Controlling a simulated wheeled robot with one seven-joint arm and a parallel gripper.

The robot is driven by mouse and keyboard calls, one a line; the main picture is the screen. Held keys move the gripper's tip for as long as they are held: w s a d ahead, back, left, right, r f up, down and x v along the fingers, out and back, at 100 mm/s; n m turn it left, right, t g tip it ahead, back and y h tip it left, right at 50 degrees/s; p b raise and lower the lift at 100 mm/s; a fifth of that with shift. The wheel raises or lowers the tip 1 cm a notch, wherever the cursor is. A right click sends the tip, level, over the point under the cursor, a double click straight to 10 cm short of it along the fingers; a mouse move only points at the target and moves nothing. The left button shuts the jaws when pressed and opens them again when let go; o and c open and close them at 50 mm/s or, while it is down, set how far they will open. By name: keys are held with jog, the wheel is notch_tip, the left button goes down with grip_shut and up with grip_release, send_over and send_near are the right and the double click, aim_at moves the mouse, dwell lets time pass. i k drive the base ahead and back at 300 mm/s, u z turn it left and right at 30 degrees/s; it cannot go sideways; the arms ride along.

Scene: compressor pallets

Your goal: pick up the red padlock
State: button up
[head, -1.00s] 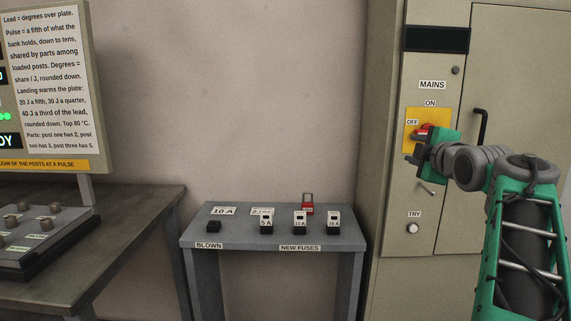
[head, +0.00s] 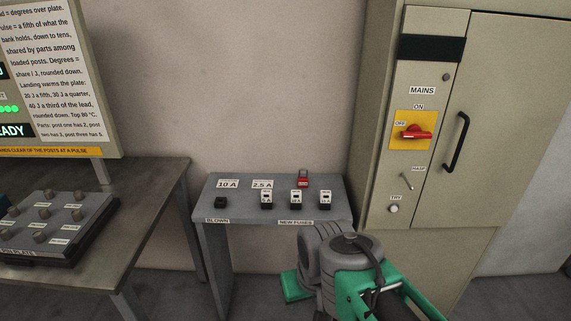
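The red padlock (head: 303,181) stands near the back edge of the small grey table (head: 240,213), just behind the row of new fuses. Its shackle points up. My arm is low at the bottom right, in front of the table's right leg. My gripper end is at the bottom centre, below the tabletop and well apart from the padlock. Its fingers are hidden, so I cannot tell whether it is open or shut.
A cabinet (head: 480,110) with a red mains switch (head: 416,134) and a black handle (head: 456,142) stands right. A workbench (head: 140,190) with a plate of knobs (head: 45,225) is at left.

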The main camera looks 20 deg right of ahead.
aim_at(302, 182)
jog(key=u, duration=0.1)
jog(key=i, duration=1.35)
jog(key=u, duration=0.95)
jog(key=i, duration=0.5)
jog(key=u, duration=0.4)
